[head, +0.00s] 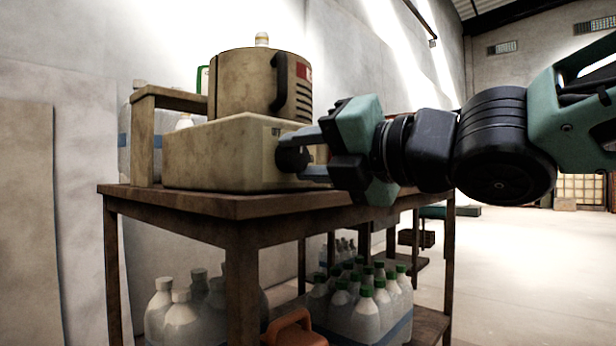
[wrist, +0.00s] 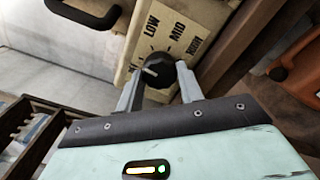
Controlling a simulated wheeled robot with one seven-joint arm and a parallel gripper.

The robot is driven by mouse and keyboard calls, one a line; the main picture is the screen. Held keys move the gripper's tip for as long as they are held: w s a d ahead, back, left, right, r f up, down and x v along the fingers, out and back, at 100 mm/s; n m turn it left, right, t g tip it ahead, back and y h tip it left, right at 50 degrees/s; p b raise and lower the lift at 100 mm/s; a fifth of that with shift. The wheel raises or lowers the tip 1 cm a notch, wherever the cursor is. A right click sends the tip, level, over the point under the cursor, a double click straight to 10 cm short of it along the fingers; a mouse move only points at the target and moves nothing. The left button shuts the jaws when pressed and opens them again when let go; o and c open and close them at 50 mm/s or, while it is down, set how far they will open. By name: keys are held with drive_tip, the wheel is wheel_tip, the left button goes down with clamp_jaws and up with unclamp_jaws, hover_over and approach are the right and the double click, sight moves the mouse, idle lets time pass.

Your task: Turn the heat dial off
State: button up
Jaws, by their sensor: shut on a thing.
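The heat dial (head: 290,160) is a black knob on the front of a cream vat base (head: 215,155). My gripper (head: 304,156) is shut on it, one finger on each side. In the wrist view the dial (wrist: 160,74) sits between the grey fingertips of my gripper (wrist: 157,85). LOW, MID and HIGH are printed around it on the cream panel (wrist: 180,12). A pale mark lies on the dial's left part in that view, away from HIGH. A label at the left, beside a finger, is partly hidden and I cannot read it.
The vat (head: 250,88), with a black handle, stands on the base. Both rest on a brown table (head: 240,205). Several bottles (head: 365,310) stand below, near an orange container (head: 295,328). The floor at the right is open.

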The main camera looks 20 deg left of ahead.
drive_tip(key=shift+f+n+b, duration=0.1)
drive_tip(key=shift+n+b, duration=0.35)
drive_tip(key=shift+n, duration=0.25)
drive_tip(key=o, duration=1)
drive_tip(key=shift+d, duration=0.1)
drive_tip(key=p+v, duration=1.2)
drive_tip(key=v, duration=0.5)
drive_tip(key=shift+p, duration=0.3)
